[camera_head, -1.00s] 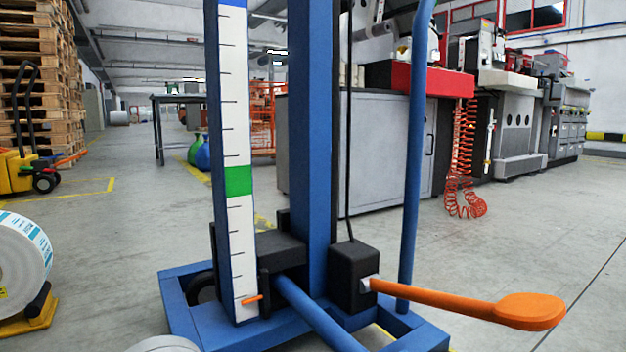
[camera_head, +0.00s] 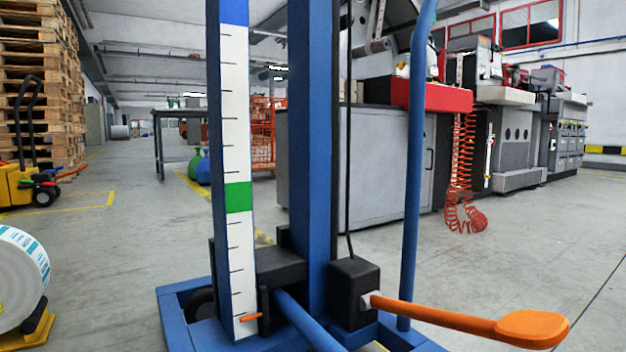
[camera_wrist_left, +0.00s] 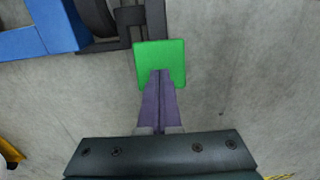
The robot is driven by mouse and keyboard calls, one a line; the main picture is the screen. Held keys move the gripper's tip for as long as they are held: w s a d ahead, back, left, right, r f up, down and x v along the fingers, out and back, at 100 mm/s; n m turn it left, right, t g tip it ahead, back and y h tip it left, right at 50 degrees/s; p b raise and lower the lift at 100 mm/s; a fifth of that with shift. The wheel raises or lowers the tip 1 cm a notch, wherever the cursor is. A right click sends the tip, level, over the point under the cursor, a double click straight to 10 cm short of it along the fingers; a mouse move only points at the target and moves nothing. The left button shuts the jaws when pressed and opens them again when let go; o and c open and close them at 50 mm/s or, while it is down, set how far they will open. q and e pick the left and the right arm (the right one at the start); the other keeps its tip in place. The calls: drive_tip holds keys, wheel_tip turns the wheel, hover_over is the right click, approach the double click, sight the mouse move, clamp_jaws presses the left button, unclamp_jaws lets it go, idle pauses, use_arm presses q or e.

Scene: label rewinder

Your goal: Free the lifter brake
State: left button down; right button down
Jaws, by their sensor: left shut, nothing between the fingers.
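The blue lifter (camera_head: 308,150) stands close in front of me in the head view, with a white scale strip bearing a green band and an orange-handled lever (camera_head: 533,328) at its lower right. In the left wrist view a green pad (camera_wrist_left: 172,53) sits on a dark bracket (camera_wrist_left: 145,18) beside a black wheel (camera_wrist_left: 98,16) and the blue base frame (camera_wrist_left: 40,28). My left gripper (camera_wrist_left: 161,72) is shut and empty, its fingertips over the lower part of the green pad. I cannot tell whether they touch it. Neither gripper shows in the head view.
A label roll (camera_head: 18,275) on a yellow stand is at the left edge. A yellow pallet truck (camera_head: 22,185) and stacked pallets (camera_head: 38,90) stand behind it. A grey machine cabinet (camera_head: 360,160) is behind the lifter. Grey floor is clear to the right.

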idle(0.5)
use_arm(q)
drive_tip(key=shift+f+b, duration=1.1)
drive_tip(key=shift+f, duration=0.15)
drive_tip(key=shift+f+b, duration=0.35)
drive_tip(key=shift+f, duration=0.8)
wheel_tip(320, 180, up, 9)
drive_tip(key=p, duration=0.9)
drive_tip(key=shift+r, duration=0.15)
